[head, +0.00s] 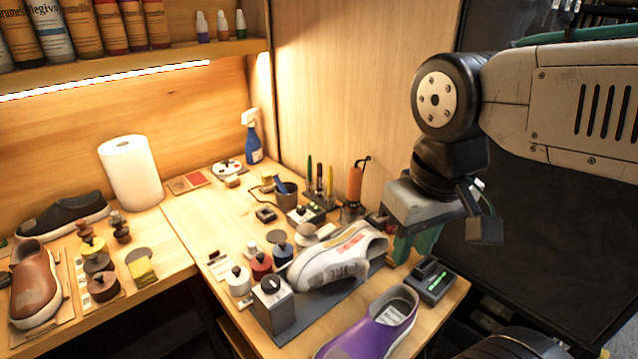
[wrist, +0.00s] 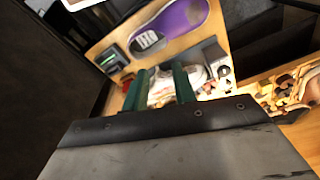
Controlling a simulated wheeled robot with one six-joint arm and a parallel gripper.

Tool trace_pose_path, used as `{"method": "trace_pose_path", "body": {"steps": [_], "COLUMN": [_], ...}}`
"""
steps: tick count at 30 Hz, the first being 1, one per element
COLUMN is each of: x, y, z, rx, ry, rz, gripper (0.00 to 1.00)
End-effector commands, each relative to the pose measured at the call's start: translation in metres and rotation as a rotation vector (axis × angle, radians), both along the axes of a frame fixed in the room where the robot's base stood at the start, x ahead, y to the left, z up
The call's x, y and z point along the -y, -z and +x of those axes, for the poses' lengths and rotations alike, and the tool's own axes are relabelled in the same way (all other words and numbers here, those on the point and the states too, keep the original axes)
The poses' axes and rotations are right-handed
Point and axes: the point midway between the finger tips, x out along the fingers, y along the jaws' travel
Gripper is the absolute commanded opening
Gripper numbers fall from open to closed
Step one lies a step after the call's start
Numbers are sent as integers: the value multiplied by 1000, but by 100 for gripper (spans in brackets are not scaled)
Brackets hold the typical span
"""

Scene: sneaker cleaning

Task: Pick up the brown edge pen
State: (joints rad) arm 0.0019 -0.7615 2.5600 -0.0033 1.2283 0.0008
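Several slim pens stand upright in a dark holder (head: 306,213) behind the white sneaker in the head view. I cannot make out the brown pen in the wrist view.
A white sneaker (head: 335,262) stands left of my gripper, with a purple shoe (head: 372,325) in front. A black device (head: 432,280) lies near the right edge. An orange-handled tool (head: 355,183) stands right of the pens. Jars crowd the bench's middle; a wooden wall rises behind.

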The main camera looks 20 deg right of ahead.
Motion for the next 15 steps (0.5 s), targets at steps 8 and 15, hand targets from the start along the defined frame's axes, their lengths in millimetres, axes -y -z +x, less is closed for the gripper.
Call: {"method": "trace_pose_path", "body": {"steps": [8, 15], "x": [0, 7], "y": [-4, -37], "z": [6, 79], "rx": [-2, -23], "ry": [2, 23], "rz": [0, 1], "gripper": [44, 44]}}
